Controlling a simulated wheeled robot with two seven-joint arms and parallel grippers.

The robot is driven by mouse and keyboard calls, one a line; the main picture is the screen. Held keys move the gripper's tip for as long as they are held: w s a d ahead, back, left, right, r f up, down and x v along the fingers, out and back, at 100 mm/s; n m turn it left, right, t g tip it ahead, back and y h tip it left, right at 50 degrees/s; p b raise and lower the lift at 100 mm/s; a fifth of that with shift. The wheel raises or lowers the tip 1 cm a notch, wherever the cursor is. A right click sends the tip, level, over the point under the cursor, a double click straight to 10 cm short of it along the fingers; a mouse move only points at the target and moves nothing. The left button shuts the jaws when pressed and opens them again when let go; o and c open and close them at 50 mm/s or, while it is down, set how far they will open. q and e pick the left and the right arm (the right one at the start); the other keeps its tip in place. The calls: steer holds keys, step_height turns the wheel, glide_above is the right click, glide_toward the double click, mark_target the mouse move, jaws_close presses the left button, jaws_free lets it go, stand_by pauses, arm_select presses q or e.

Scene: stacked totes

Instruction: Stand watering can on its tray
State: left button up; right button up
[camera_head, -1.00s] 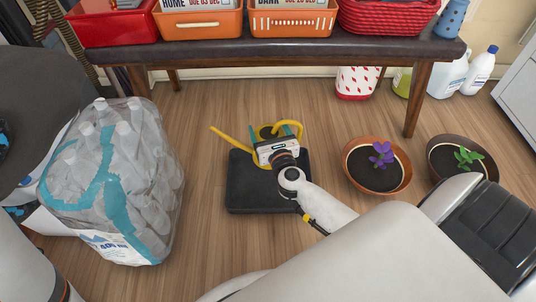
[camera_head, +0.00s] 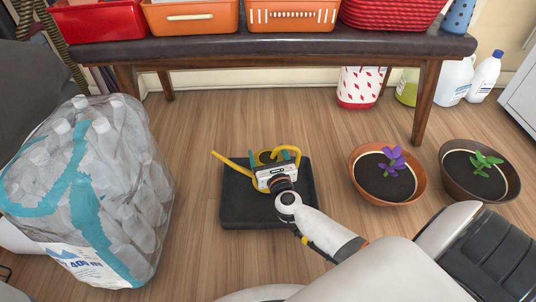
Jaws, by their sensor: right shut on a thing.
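The watering can (camera_head: 265,156) is over the back part of the black tray (camera_head: 240,206) on the floor. Its yellow spout (camera_head: 231,166) points left and its yellow handle (camera_head: 292,150) curves to the right. A little teal shows on its body; most of the can is hidden behind my right gripper (camera_head: 271,168). My right gripper is shut on the can, which looks upright. I cannot tell whether the can's base touches the tray. My left gripper is not in view.
A wrapped pack of water bottles (camera_head: 95,185) stands on the left. Two potted plants, one purple (camera_head: 414,181) and one green (camera_head: 454,184), stand on the right. A dark bench (camera_head: 215,48) with bins stands behind. Bare floor surrounds the tray.

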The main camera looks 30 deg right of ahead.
step_height(320, 180, down, 3)
steer(key=b, duration=0.3)
steer(key=shift+f, duration=0.15)
steer(key=o, duration=0.9)
steer(key=shift+f, duration=0.2)
steer(key=o, duration=0.4)
steer(key=shift+r, duration=0.1)
